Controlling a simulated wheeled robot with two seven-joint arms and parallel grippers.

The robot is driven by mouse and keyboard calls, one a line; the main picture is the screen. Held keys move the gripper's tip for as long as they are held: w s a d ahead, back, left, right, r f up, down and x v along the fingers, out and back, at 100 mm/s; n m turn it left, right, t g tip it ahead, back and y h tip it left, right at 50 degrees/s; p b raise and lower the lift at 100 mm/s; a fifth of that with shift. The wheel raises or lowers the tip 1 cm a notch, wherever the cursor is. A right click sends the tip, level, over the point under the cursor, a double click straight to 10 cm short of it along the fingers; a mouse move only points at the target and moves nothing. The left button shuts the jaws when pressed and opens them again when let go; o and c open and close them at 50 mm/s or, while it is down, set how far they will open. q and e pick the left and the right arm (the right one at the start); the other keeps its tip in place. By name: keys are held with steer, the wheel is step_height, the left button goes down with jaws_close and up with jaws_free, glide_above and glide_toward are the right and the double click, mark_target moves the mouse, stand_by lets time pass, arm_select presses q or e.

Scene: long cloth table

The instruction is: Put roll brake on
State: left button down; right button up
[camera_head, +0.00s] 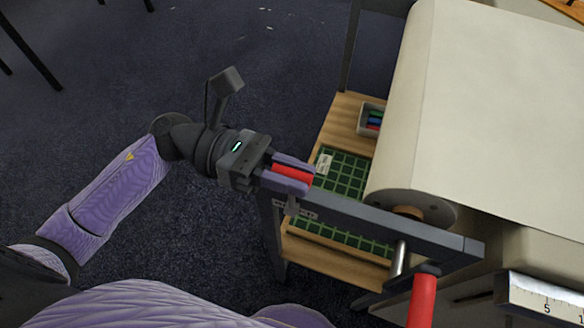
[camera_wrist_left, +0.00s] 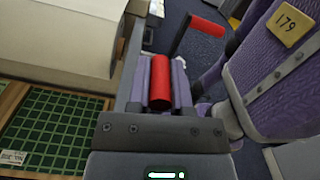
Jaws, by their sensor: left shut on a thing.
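My left gripper (camera_head: 290,177) is shut around a red grip (camera_head: 292,174), which lies between its two purple fingers at the left end of the grey frame rail. The wrist view shows the same red grip (camera_wrist_left: 160,88) between the fingers, beside the dark rail. I take this grip to be the roll brake's handle; its lower part is hidden by the fingers. The large cream cloth roll (camera_head: 412,110) lies on the frame to the right, its round end and wooden core (camera_head: 408,212) facing me. My right gripper is not in view.
A separate red crank handle (camera_head: 423,300) stands at the rail's right end; it also shows in the wrist view (camera_wrist_left: 207,25). Below the rail are a wooden shelf with a green grid mat (camera_head: 345,175) and a small bin (camera_head: 371,120). A ruler (camera_head: 545,297) lies at lower right. Open floor lies left.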

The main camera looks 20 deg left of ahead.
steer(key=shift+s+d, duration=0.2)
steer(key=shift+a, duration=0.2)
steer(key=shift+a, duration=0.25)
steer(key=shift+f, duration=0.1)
